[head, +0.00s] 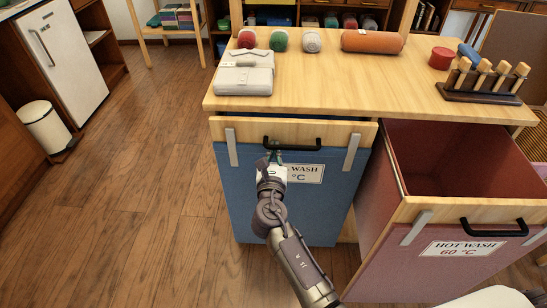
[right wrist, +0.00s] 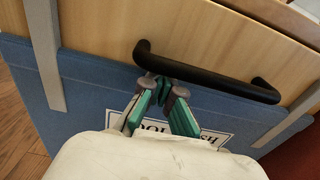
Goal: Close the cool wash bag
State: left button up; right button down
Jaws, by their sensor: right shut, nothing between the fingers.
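The cool wash bag (head: 233,195) is blue with a wooden front board, a black handle (head: 292,145) and a label partly hidden by my arm. Its board sits close to the front edge of the wooden table; I cannot tell whether it is fully flush. The bag also fills the right wrist view (right wrist: 80,95), with its black handle (right wrist: 205,72) across the middle. My right gripper (head: 274,157) is shut and empty, at the board just below the handle's left part. In the right wrist view its green fingertips (right wrist: 165,98) meet under the handle. My left gripper is not in view.
The hot wash bag (head: 455,258), red, stands pulled out and open at right. A white bin (head: 45,127) stands far left; the wooden floor at left is clear.

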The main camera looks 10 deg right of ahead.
aim_at(276, 139)
jog(key=x, duration=0.3)
jog(key=shift+w+d+r, duration=0.2)
jog(key=shift+w+r, duration=0.05)
jog(key=shift+r, duration=0.1)
dwell(0.3)
